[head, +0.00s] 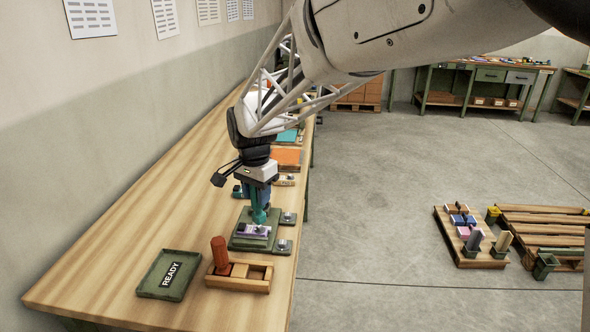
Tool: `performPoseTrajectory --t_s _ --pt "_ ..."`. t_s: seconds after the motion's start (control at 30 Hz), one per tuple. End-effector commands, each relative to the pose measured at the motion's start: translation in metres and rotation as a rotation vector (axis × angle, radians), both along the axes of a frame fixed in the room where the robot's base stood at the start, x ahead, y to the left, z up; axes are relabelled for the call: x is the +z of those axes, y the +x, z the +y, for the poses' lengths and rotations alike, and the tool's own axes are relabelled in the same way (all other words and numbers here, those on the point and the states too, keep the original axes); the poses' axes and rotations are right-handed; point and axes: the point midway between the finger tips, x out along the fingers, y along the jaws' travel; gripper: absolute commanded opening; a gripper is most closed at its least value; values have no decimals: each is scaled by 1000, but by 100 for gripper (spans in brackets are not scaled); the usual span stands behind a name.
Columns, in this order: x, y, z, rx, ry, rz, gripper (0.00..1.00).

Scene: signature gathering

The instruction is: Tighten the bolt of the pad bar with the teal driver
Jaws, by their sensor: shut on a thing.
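My gripper (257,188) points down over the wooden workbench and is shut on the teal driver (260,215). The driver stands about upright, with its lower end at a small pale purple bar (249,230), which looks like the pad bar. The bar lies on a dark green base plate (241,244) with small grey metal pieces at its right side. The bolt is hidden under the driver. I cannot tell whether the driver tip is seated on it.
A green tray marked READY (147,284) and a wooden holder (232,286) with an upright red-brown handle (219,254) stand near the front. An orange mat (286,157) and other items lie behind my gripper. The bench's left side is clear. Pallets (540,221) stand on the floor at right.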

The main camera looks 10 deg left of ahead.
Motion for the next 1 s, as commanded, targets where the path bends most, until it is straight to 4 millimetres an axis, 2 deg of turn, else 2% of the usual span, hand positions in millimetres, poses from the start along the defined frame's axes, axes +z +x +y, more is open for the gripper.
performPoseTrajectory --t_s 0.1,0.3,1.0 --pt "1 20 6 66 -1 0 13" --pt "3 39 12 135 0 0 13" --pt "1 42 12 149 0 0 13"
